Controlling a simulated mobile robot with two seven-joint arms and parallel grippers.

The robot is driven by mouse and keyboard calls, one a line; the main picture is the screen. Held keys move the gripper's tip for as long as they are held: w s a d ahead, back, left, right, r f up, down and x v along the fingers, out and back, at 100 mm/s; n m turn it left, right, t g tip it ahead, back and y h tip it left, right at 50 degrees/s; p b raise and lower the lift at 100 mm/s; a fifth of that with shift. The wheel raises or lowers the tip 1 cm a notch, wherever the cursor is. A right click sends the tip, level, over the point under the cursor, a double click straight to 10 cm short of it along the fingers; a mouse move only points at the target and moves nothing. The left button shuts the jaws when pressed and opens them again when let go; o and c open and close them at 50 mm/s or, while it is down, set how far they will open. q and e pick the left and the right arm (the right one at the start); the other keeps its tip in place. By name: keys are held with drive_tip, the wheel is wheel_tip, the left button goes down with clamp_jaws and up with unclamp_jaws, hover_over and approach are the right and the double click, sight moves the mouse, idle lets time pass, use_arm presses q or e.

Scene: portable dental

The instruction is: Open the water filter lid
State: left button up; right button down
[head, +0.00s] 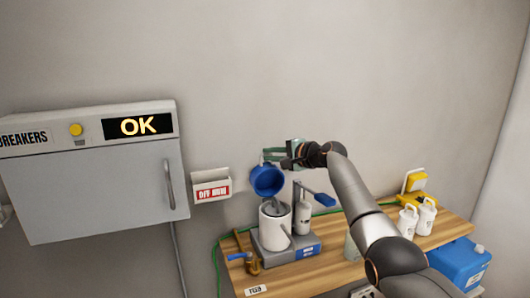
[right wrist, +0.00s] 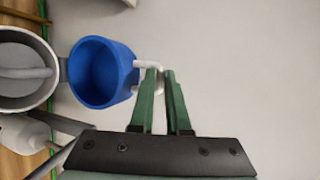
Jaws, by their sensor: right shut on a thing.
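The water filter is a white canister (head: 273,232) on a grey base at the left part of the wooden table. Its blue lid (head: 268,181) is tipped up above the canister, its hollow side facing out, and the canister's mouth is uncovered. In the right wrist view the blue lid (right wrist: 100,72) joins the canister (right wrist: 28,70) at a hinge, and a pale handle (right wrist: 150,68) sticks out on the lid's far side. My right gripper (head: 275,156) has its green fingers (right wrist: 160,78) shut on this handle. My left gripper is not in view.
A grey breaker box (head: 95,190) with an "OK" display hangs on the left wall. A small switch box (head: 211,186) is beside it. A blue-handled lever is right of the canister.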

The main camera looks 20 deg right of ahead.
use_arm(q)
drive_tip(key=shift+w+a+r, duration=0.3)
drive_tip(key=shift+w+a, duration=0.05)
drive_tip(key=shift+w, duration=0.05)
use_arm(e)
drive_tip(key=shift+w+a+f+g, duration=0.25)
drive_tip(key=shift+a+f+g, duration=0.2)
drive_tip(key=shift+f, duration=0.25)
drive_tip(key=c, duration=0.9)
unclamp_jaws()
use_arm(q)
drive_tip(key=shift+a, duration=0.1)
use_arm(e)
drive_tip(key=shift+d+r, duration=0.15)
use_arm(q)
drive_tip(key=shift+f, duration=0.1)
use_arm(e)
drive_tip(key=shift+d, duration=0.1)
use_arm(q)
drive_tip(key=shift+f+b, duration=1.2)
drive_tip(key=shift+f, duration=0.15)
use_arm(e)
drive_tip(key=shift+v, duration=6.15)
